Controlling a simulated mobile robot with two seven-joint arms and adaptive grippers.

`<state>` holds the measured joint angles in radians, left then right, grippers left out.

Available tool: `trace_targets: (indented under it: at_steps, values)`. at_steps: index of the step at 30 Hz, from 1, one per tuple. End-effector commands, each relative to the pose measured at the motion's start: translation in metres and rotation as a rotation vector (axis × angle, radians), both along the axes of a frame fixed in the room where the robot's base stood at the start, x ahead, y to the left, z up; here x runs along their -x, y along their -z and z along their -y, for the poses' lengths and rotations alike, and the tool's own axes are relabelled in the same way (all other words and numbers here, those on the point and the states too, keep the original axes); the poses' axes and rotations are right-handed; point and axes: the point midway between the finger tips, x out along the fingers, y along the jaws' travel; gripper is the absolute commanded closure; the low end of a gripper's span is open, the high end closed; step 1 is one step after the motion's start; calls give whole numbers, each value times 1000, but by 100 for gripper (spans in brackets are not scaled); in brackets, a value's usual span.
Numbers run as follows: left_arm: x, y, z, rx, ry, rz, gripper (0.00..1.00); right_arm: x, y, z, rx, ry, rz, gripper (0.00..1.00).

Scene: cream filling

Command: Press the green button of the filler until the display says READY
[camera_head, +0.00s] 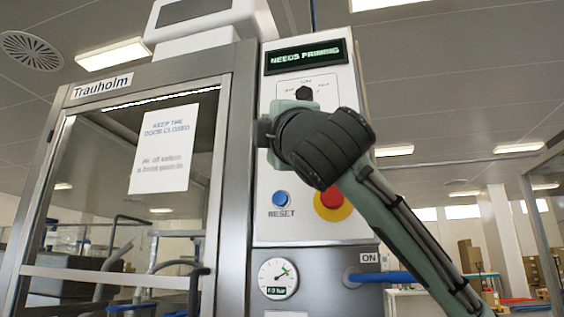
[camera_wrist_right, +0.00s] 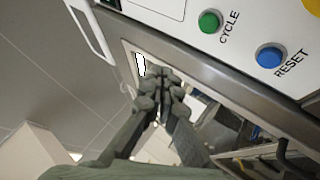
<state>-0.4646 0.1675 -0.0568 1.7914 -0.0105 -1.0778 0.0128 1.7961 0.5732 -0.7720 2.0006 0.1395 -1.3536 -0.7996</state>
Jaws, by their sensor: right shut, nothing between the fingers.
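The filler's display (camera_head: 305,57) reads "NEEDS PRIMING" in green letters. The green button (camera_wrist_right: 209,21), labelled CYCLE, shows at the top of the right wrist view; in the head view my right arm hides it. My right gripper (camera_wrist_right: 160,78) is shut and empty. In the wrist view its fingertips appear below and left of the green button, apart from it, over the door side of the machine. In the head view my right wrist covers the middle of the control panel (camera_head: 265,215), and the fingertips are not clear. My left gripper is not in view.
A blue RESET button (camera_head: 282,200) and a red-and-yellow emergency stop (camera_head: 332,204), partly covered by my arm, sit low on the panel. A black selector knob (camera_head: 304,93) is above. A glazed door (camera_head: 120,180) with a paper notice (camera_head: 164,150) lies left; a gauge (camera_head: 278,278) is below.

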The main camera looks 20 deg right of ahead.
Motion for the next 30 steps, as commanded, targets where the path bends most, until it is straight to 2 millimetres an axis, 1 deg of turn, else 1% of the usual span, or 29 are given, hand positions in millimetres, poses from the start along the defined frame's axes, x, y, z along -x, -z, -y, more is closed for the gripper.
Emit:
trace_targets:
  at_steps: [11, 15, 17, 23, 29, 30]
  values:
    - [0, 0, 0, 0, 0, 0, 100, 0, 0, 0, 0, 0, 0, 100]
    - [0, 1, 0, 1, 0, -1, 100, -4, 0, 3, -1, 1, 0, 100]
    - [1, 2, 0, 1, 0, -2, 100, -8, 0, 6, 0, 2, -2, 100]
    - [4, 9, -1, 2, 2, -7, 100, -30, 0, 21, -2, 4, -3, 100]
    - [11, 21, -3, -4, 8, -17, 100, -53, 0, 37, -1, 4, -3, 100]
    - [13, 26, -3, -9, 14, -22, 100, -57, -1, 39, -1, 2, -3, 100]
